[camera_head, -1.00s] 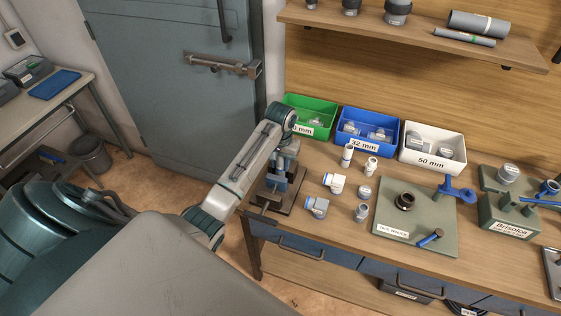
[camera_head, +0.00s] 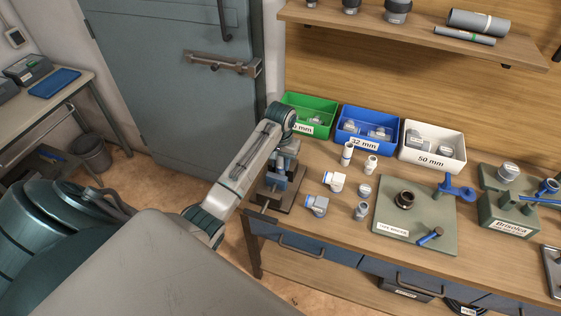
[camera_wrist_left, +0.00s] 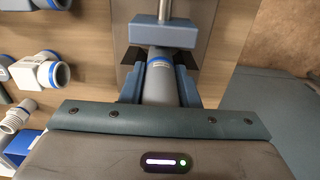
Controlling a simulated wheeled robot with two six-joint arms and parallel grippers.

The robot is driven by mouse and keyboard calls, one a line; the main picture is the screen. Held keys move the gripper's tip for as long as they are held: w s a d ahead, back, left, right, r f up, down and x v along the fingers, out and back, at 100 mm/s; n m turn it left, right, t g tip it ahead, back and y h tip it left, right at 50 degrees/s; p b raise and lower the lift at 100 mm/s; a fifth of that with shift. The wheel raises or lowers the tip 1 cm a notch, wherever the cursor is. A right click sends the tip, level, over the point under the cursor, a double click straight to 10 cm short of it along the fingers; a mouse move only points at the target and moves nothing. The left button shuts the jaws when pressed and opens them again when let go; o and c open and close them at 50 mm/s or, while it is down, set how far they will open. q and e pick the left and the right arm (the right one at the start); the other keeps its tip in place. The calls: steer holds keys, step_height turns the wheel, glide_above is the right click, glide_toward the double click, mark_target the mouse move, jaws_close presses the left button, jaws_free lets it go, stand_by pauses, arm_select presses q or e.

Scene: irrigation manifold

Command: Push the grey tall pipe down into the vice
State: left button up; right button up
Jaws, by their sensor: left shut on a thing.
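The vice is blue and stands on a dark base plate at the left end of the bench, below my left wrist in the head view (camera_head: 276,182). In the left wrist view its blue block (camera_wrist_left: 165,33) with a steel rod lies at the top. The grey pipe (camera_wrist_left: 159,91), with a blue-and-white band, runs from my left gripper toward that block. My left gripper (camera_wrist_left: 160,64) is shut on the pipe, with a finger on each side. The pipe's far end is hidden, so I cannot tell how deep it sits. My right gripper is not in view.
White and grey fittings (camera_head: 334,182) stand right of the vice. Behind are a green bin (camera_head: 309,129), a blue bin (camera_head: 366,144) and a white bin (camera_head: 432,159). A green-grey plate (camera_head: 388,220) with a dark fitting lies farther right. The bench's front edge is close to the vice.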

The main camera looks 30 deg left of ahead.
arm_select(q)
steer(key=o, duration=1.1)
steer(key=shift+s+f, duration=0.1)
steer(key=shift+c, duration=0.2)
steer(key=shift+d, duration=0.1)
steer(key=shift+o, duration=0.3)
steer(key=shift+o, duration=1.2)
steer(key=shift+r, duration=3.55)
